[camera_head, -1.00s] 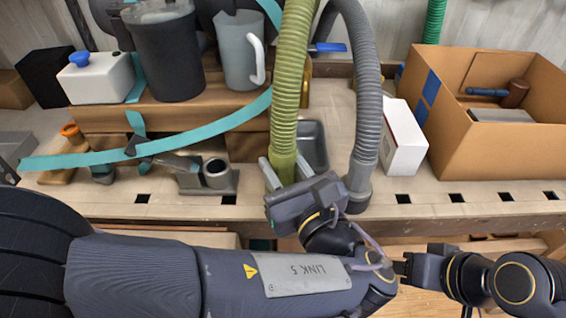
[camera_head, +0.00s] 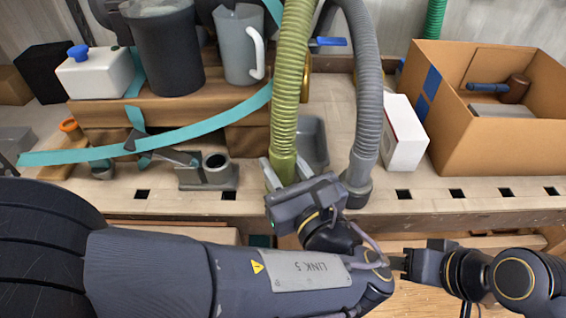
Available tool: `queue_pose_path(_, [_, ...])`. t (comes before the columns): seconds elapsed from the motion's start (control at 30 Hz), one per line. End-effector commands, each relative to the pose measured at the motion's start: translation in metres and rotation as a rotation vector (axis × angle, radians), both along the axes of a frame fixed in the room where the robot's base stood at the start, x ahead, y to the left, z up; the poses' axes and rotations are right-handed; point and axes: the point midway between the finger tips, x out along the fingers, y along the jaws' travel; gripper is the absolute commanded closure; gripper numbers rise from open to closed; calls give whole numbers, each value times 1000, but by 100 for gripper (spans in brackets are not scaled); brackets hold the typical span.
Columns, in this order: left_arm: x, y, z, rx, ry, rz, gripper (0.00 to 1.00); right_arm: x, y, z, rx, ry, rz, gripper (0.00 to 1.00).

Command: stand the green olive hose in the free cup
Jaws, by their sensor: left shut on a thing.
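The green olive hose (camera_head: 289,90) hangs down from the top edge in the middle of the head view. My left gripper (camera_head: 281,172) is shut around its lower end, just above the front part of the bench. The hose's bottom tip is hidden behind the gripper. The hose is apart from this cup. A grey hose (camera_head: 368,90) stands in another dark cup (camera_head: 357,195) right of my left gripper. My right gripper (camera_head: 398,263) is low right, its jaws unclear.
A cardboard box (camera_head: 490,150) with a mallet (camera_head: 515,90) and a white box (camera_head: 403,135) stand right. A dark pitcher (camera_head: 165,55), grey jug (camera_head: 241,45) and white canister (camera_head: 95,75) stand on a wooden riser.

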Motion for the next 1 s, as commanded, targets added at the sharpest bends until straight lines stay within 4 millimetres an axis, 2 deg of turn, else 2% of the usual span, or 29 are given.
queue_pose_path(0.07, [0,0,0,0,-1,0,94,0,0,0,0,0,0,58])
queue_pose_path(0.1, [0,0,1,0,-1,0,60,0,0,0,0,0,0,58])
queue_pose_path(0.27, [0,0,0,0,0,0,40,0,0,0,0,0,0,58])
queue_pose_path(0.53, [-1,0,0,0,1,-1,40,0,0,0,0,0,0,58])
queue_pose_path(0.63, [-7,-4,1,1,0,-3,40,0,0,3,0,0,0,58])
queue_pose_path(1.0, [-60,-29,2,0,-1,-3,40,0,0,15,0,0,0,58])
